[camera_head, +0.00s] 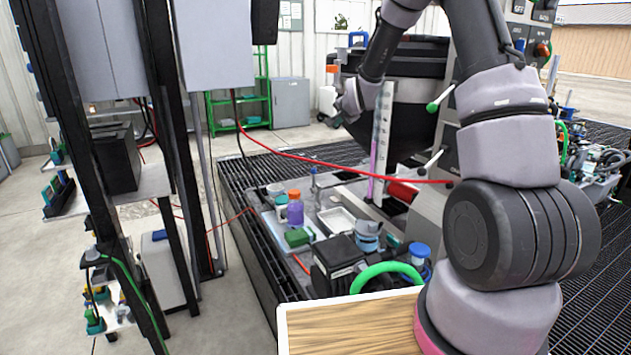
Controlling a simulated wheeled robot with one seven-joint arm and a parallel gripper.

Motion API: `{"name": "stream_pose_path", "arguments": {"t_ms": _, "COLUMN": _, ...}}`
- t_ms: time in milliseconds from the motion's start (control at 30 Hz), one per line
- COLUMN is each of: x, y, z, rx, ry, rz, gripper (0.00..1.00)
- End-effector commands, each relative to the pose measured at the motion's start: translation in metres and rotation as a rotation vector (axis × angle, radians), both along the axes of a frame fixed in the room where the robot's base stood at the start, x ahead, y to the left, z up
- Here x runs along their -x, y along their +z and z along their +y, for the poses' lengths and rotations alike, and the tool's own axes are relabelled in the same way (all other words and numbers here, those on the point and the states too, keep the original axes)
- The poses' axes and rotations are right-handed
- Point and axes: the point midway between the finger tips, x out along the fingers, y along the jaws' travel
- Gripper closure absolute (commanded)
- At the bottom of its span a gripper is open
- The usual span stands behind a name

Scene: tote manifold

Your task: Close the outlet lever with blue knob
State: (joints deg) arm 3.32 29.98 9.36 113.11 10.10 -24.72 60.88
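My arm arches over the right side of the view, and its far end, with my gripper (347,104), hangs in front of the dark tank (418,72). The fingers are too small and turned away to show whether they are open or shut. My arm hides part of the panel.
A red hose (300,157) crosses before the tank. A tray (275,232) with a purple bottle (295,208), a black box (337,262) and a green ring (387,272) lie below. A dark post (160,120) stands left. Concrete floor (240,320) is clear at front left.

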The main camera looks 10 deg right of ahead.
Motion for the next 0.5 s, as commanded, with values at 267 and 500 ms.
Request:
{"name": "stream_pose_path", "arguments": {"t_ms": 267, "x": -0.055, "y": -0.138, "z": 0.014, "rx": -0.219, "ry": -0.092, "rz": -0.086, "gripper": 1.00}}
{"name": "stream_pose_path", "arguments": {"t_ms": 500, "x": -0.063, "y": -0.238, "z": 0.023, "rx": -0.389, "ry": -0.160, "rz": -0.158, "gripper": 1.00}}
